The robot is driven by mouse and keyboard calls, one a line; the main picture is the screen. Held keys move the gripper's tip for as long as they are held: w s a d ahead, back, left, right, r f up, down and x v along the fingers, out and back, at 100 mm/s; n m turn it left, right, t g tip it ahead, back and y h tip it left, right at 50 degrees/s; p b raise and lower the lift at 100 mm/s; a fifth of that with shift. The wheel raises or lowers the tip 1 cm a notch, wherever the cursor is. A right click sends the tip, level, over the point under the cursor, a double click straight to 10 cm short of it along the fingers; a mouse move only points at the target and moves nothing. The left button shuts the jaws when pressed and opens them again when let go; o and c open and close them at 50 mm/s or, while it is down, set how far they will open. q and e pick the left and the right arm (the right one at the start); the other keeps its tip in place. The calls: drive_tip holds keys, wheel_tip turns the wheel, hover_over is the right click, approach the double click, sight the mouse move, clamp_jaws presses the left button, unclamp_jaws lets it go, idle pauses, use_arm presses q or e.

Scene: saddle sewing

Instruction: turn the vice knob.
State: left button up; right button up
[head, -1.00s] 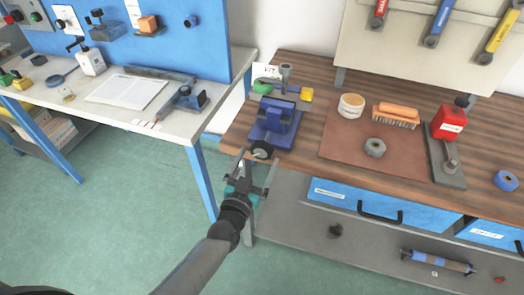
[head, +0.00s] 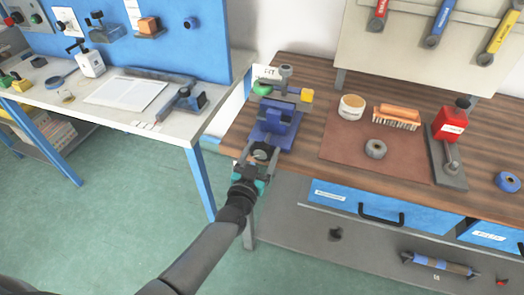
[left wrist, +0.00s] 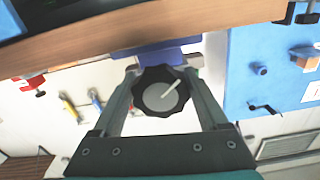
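The vice (head: 275,122) is blue and sits at the left front corner of the wooden workbench. Its knob (left wrist: 160,91) is dark with a scalloped rim and a pale round face bearing a light pointer line that tilts up to the right. In the head view the knob (head: 262,153) is partly covered by my gripper. My left gripper (head: 260,160) is at the knob, one finger on each side of it. In the left wrist view the fingers (left wrist: 160,85) look open, with narrow gaps beside the knob; contact is not clear. My right gripper is out of view.
A blue drawer (head: 350,200) lies below the front edge. A white bench (head: 110,110) stands to the left across a gap.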

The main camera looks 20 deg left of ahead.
use_arm(q)
drive_tip(key=c, duration=0.7)
drive_tip(key=shift+c, duration=0.2)
drive_tip(key=shift+n, duration=0.3)
